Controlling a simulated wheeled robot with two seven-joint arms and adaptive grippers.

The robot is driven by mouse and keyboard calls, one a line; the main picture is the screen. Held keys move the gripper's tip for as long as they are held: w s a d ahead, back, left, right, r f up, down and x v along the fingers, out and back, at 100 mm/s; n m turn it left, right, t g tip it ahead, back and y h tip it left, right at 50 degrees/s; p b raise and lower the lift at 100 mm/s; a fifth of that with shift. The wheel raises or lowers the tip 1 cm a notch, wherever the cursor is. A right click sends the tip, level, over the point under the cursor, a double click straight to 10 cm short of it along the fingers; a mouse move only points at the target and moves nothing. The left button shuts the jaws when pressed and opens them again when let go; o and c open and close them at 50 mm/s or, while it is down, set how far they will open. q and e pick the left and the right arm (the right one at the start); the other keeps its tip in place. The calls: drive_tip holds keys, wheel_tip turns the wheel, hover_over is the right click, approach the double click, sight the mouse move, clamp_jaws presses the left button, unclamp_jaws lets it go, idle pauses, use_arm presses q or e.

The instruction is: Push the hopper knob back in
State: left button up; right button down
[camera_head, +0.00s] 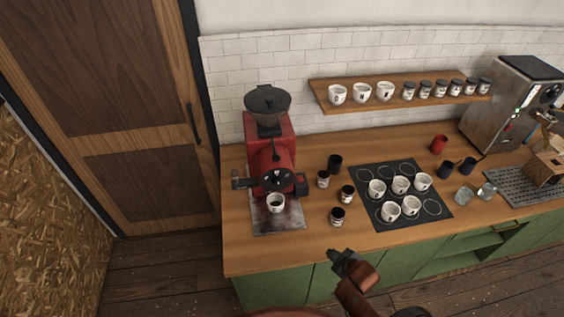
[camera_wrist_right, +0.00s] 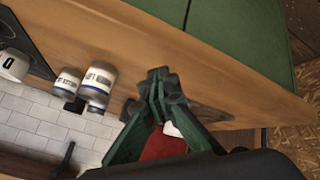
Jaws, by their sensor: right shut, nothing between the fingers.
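The red grinder (camera_head: 268,140) stands at the left end of the wooden counter, with a dark grey hopper (camera_head: 267,104) on top. Dark fittings stick out at both sides of its lower front; I cannot tell for sure which part is the hopper knob. A white cup (camera_head: 275,202) stands on the metal plate under the grinder. My right gripper (camera_head: 343,257) is shut and empty near the counter's front edge, apart from the grinder. In the right wrist view its fingertips (camera_wrist_right: 160,82) meet, with part of the red grinder (camera_wrist_right: 163,148) behind them. My left gripper is out of view.
A wall shelf (camera_head: 400,101) holds cups and jars. The counter's front left part (camera_head: 250,252) is clear.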

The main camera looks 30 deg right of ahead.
drive_tip(key=w+r+n+t+y, duration=0.2)
drive_tip(key=w+r+n+t, duration=0.55)
drive_tip(key=r, duration=0.75)
drive_tip(key=w+a+r+n+y, duration=0.2)
drive_tip(key=a+r+n+y, duration=0.1)
drive_tip(key=r+n, duration=0.2)
drive_tip(key=w+a+r+n+y, duration=0.2)
drive_tip(key=a+r+n+y, duration=0.1)
drive_tip(key=r, duration=0.7)
drive_tip(key=shift+w+r+n+t+y+p, duration=0.2)
drive_tip(key=shift+n+t+y+p, duration=0.3)
drive_tip(key=shift+n, duration=0.75)
drive_tip(key=shift+w, duration=0.15)
drive_tip(key=p, duration=0.4)
approach(276, 156)
drive_tip(key=w+a+f, duration=0.1)
drive_tip(key=w+a, duration=0.3)
drive_tip(key=w, duration=0.1)
drive_tip(key=shift+w+d+f+p, duration=0.15)
drive_tip(key=shift+w+d+p, duration=0.05)
drive_tip(key=shift+w+p, duration=0.1)
